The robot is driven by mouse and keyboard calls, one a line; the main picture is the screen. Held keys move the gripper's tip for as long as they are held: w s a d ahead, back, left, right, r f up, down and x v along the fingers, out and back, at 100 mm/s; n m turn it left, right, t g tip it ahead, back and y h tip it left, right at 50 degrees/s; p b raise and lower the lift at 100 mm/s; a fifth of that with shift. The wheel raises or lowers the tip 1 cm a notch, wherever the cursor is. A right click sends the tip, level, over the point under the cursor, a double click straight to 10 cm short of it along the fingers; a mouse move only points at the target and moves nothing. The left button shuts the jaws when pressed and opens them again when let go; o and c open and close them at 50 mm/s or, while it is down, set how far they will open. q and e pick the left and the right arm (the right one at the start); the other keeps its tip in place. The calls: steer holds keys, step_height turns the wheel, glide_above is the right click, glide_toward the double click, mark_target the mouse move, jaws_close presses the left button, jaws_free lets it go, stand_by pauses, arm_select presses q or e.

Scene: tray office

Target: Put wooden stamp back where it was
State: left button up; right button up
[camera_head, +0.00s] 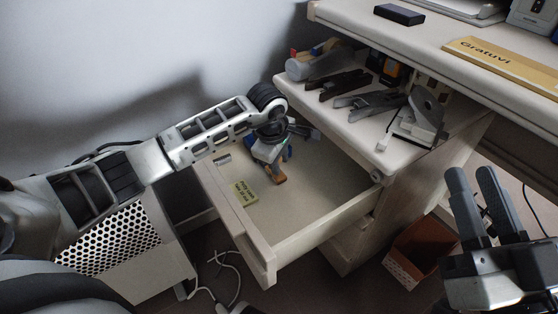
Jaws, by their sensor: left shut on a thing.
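My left gripper (274,155) reaches over the open drawer (322,222) from the left. It is shut on a small brown wooden piece, which looks like the wooden stamp (279,178), inside the drawer area. Its own wrist hides part of the stamp, and I cannot tell whether the stamp touches the drawer floor. Small blue items show close beside the fingers. My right gripper (474,182) is at the lower right, away from the drawer, with its two fingers pointing up and apart, and nothing between them.
A brown bin (421,251) stands on the floor below. The drawer's front half is mostly clear.

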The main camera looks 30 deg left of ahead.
arm_select(q)
steer(key=shift+f, duration=0.1)
steer(key=o, duration=0.8)
arm_select(e)
steer(key=shift+r, duration=0.15)
arm_select(q)
steer(key=shift+r, duration=0.35)
steer(key=shift+p+v, duration=2.3)
steer(key=shift+v, duration=3.5)
arm_select(e)
step_height(320, 180, down, 7)
steer(key=s+m+g+h, duration=0.2)
steer(key=m+g, duration=0.2)
steer(key=shift+s+a, duration=0.2)
steer(key=shift+a, duration=0.2)
steer(key=shift+r, duration=0.1)
